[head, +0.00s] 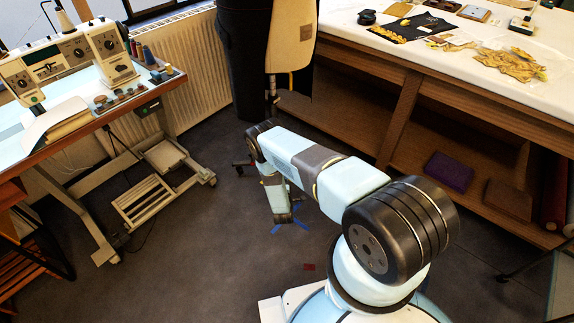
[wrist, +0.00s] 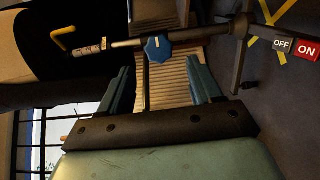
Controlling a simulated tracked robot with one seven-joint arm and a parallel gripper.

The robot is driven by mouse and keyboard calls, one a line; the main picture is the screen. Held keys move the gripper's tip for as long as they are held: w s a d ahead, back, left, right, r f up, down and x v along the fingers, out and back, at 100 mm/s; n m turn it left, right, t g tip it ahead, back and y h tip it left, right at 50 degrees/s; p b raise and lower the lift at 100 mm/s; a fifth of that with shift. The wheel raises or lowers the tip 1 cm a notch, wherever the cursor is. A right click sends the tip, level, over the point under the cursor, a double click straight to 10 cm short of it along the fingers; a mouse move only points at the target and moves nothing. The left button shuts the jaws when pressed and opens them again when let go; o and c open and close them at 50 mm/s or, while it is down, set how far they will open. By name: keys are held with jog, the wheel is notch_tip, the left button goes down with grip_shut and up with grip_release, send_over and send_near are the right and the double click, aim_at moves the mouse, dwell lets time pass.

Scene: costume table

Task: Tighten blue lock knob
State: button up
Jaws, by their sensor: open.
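In the wrist view a blue lobed lock knob (wrist: 157,48) with a pale mark sits on a dark horizontal rod (wrist: 195,37). My gripper (wrist: 162,72) is open and empty, with one blue-grey finger on each side of the picture's middle. The knob lies beyond the fingertips, roughly centred between them and apart from both. In the head view my arm reaches away and bends down behind the near joint. I cannot make out the knob or the gripper's jaws clearly there.
A grey OFF label (wrist: 281,45) and a red ON label (wrist: 307,51) show right of the rod. Dark floor lies between.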

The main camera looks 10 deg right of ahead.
jog(key=x, duration=0.8)
jog(key=shift+w+d, duration=0.15)
jog(key=shift+w, duration=0.2)
jog(key=shift+c, duration=0.5)
